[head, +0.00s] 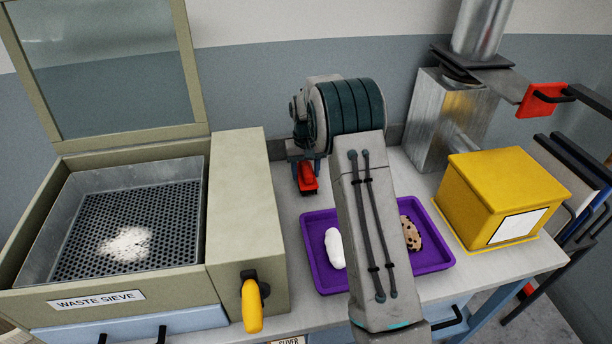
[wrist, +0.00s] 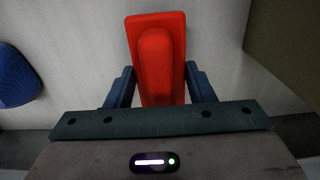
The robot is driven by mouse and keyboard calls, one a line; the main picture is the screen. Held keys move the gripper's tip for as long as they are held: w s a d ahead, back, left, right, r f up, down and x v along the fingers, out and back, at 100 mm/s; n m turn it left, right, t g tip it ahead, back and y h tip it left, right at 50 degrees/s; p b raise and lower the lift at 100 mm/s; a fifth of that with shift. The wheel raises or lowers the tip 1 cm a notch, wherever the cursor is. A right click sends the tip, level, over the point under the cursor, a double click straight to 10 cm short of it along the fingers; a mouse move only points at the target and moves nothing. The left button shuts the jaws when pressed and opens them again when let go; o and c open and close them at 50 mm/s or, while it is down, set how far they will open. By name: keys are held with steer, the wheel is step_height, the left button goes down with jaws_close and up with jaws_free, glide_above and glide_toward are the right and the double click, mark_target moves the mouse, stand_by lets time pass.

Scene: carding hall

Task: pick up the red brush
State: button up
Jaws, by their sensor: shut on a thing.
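The red brush (head: 307,180) is at the back of the pale bench, between the waste sieve and the purple tray. In the wrist view the red brush (wrist: 158,50) fills the gap between the two blue fingers, with its raised rib facing the camera. My gripper (head: 304,163) is shut on it; in the wrist view the fingers of my gripper (wrist: 161,86) press on both its sides. My gripper's housing hides the brush's near end in the wrist view. I cannot tell whether the brush touches the bench.
The waste sieve (head: 240,220), with white fluff on its mesh, stands left. A purple tray (head: 318,218) holds a white lump (head: 334,248) and a speckled brown piece (head: 411,234), partly behind my arm. A yellow box (head: 500,195) and metal duct (head: 440,125) stand right.

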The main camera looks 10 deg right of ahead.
mark_target(309, 165)
steer(key=r, duration=0.2)
steer(key=d+r+b, duration=0.1)
steer(key=shift+s, duration=0.25)
steer(key=s+d+r+b, duration=0.1)
steer(key=s+d+r, duration=0.4)
steer(key=d, duration=0.4)
steer(key=shift+s+r+b, duration=0.25)
steer(key=shift+r+b, duration=0.15)
steer(key=shift+r, duration=0.3)
steer(key=shift+o, duration=1)
